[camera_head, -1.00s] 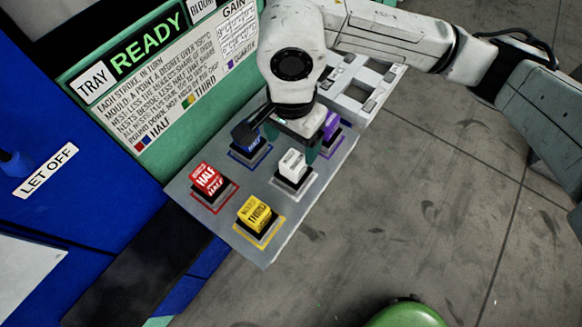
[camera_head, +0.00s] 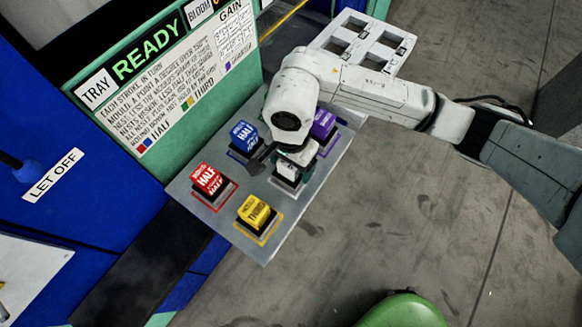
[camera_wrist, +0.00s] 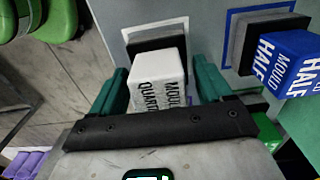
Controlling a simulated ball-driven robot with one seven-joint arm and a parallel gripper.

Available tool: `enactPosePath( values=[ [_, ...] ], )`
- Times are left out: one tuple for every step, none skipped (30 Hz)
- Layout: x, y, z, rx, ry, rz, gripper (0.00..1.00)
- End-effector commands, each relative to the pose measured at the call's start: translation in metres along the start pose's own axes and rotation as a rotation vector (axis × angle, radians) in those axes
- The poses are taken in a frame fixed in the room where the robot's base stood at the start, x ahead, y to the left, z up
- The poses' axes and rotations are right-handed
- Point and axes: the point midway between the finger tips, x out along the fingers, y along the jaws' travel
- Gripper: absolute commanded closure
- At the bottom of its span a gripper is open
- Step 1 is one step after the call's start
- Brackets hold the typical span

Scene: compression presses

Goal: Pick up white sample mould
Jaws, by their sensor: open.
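On the same grey plate (camera_head: 230,225) stand a blue mould (camera_head: 243,135), a red mould (camera_head: 207,179), a yellow mould (camera_head: 254,211) and a purple mould (camera_head: 322,124). A white four-opening tray (camera_head: 362,42) is behind. A green round seat (camera_head: 402,312) is at the front.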

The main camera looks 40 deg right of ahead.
Motion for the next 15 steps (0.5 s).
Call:
enactPosePath(
  values=[
    [0.0004,0.0000,-0.0001,0.000,0.000,0.000,0.21],
    [0.0004,0.0000,-0.0001,0.000,0.000,0.000,0.21],
    [0.0003,0.0000,-0.0001,0.000,0.000,0.000,0.21],
    [0.0003,0.0000,-0.0001,0.000,0.000,0.000,0.21],
    [0.0002,0.0000,-0.0001,0.000,0.000,0.000,0.21],
    [0.0001,0.0000,-0.0001,0.000,0.000,0.000,0.25],
    [0.0001,0.0000,-0.0001,0.000,0.000,0.000,0.28],
    [0.0001,0.0000,-0.0001,0.000,0.000,0.000,0.31],
    [0.0000,-0.0001,-0.0001,0.000,0.000,0.000,0.35],
    [0.0000,-0.0001,0.0000,0.000,0.000,0.000,0.38],
    [-0.0001,-0.0001,0.0000,0.000,0.000,0.000,0.40],
    [-0.0001,-0.0001,0.0000,0.000,0.000,0.000,0.44],
    [-0.0001,-0.0001,0.0000,0.000,0.000,0.000,0.47],
    [-0.0002,-0.0001,0.0000,0.000,0.000,0.000,0.50],
    [-0.0002,-0.0001,0.0000,0.000,0.000,0.000,0.54]
  ],
)
